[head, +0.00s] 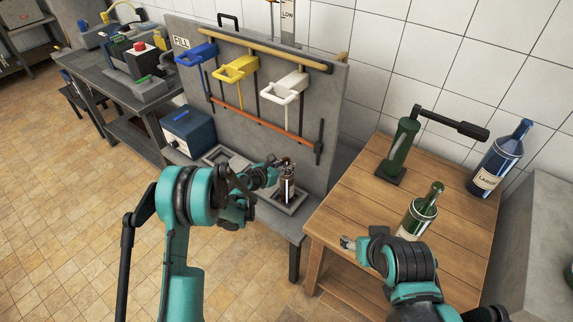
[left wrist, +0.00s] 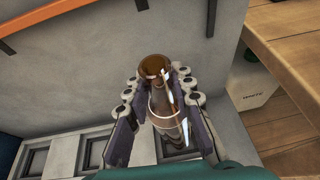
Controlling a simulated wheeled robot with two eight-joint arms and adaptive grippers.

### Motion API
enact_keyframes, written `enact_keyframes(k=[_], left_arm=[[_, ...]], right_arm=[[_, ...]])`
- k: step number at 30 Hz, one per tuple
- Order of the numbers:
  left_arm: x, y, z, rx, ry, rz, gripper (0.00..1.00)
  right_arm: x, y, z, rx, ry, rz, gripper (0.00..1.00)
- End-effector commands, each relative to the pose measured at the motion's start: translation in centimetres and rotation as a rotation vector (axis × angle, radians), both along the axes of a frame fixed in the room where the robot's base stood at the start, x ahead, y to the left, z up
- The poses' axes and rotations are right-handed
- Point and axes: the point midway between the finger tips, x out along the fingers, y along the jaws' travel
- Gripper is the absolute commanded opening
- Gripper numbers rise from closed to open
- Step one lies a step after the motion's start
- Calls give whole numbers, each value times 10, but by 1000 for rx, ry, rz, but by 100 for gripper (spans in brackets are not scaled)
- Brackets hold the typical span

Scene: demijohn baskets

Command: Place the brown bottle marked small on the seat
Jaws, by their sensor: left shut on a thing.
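The brown bottle (head: 287,188) is small and upright, with a pale label. It also shows from above in the left wrist view (left wrist: 160,108). My left gripper (head: 285,165) is shut on the bottle near its top. The bottle is over the square grey seat (head: 296,207) at the right end of the low bench. I cannot tell whether its base touches the seat. My right gripper (head: 350,243) is by the wooden table's front edge, apart from the bottle; its jaws are too small to read.
A wooden table (head: 350,215) holds a green bottle (head: 418,215), a blue bottle marked large (head: 497,165) and a green corking tool (head: 400,150). A grey panel (head: 330,110) with blue, yellow and white taps (head: 284,88) rises behind the seat. A blue box (head: 188,130) stands left.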

Motion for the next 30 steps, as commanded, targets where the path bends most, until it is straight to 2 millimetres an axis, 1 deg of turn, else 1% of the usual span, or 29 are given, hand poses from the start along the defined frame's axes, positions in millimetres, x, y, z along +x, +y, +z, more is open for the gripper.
enact_keyframes(k=[8, 18, 19, 20, 21, 30], left_arm=[[0, 0, -5, -1, -1, 0, 0], [0, 0, -5, 0, 0, 0, 0], [0, 0, -5, 0, 0, 0, 28], [0, 0, -5, 0, 0, 0, 36], [0, 0, -5, 0, 0, 0, 47], [-1, 0, -5, 0, 0, 0, 47]], right_arm=[[0, 0, 0, 0, 0, 0, 56], [0, 0, 0, 0, 0, 0, 56], [0, 0, 0, 0, 0, 0, 56], [0, 0, 0, 0, 0, 0, 56], [0, 0, 0, 0, 0, 0, 56], [0, 0, 0, 0, 0, 0, 56]])
